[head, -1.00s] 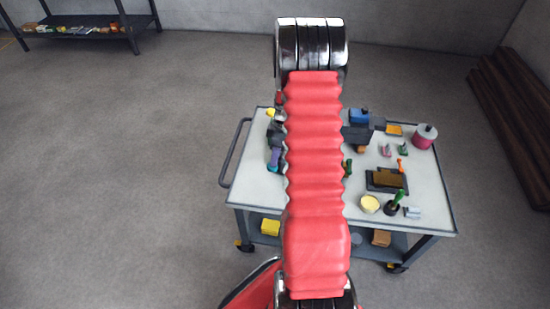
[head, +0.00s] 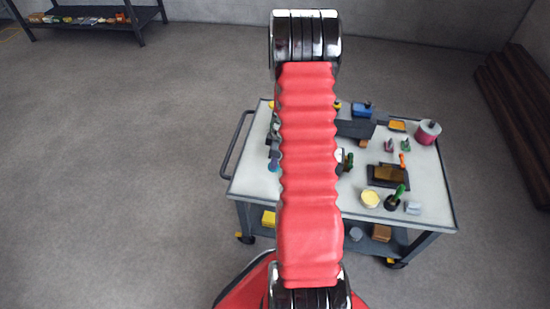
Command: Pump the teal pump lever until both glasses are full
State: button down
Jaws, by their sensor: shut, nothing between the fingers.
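A cart (head: 437,212) with a pale top stands in front of me in the head view. My red arm crosses the middle of it and hides part of the top. A dark grey machine part (head: 355,129) shows right of the arm, with a blue block (head: 362,110) behind it. A small blue-purple piece (head: 274,163) shows at the arm's left edge. I cannot make out the teal pump lever or the two glasses for certain; they may be behind the arm. My gripper does not show.
On the cart's right stand a magenta-and-grey can (head: 427,132), a dark tray (head: 376,182), a cream round tub (head: 370,199), a green-handled tool (head: 396,197) and several small items. A cart handle (head: 234,146) juts left. Brown beams (head: 515,110) lie at right.

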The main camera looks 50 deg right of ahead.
jog(key=shift+s+a+f, duration=0.3)
jog(key=shift+f, duration=0.15)
jog(key=s+a+r, duration=0.1)
jog(key=s+r, duration=0.2)
jog(key=r, duration=1.1)
jog(key=shift+a, duration=0.25)
jog(key=shift+s, duration=0.1)
dwell(0.7)
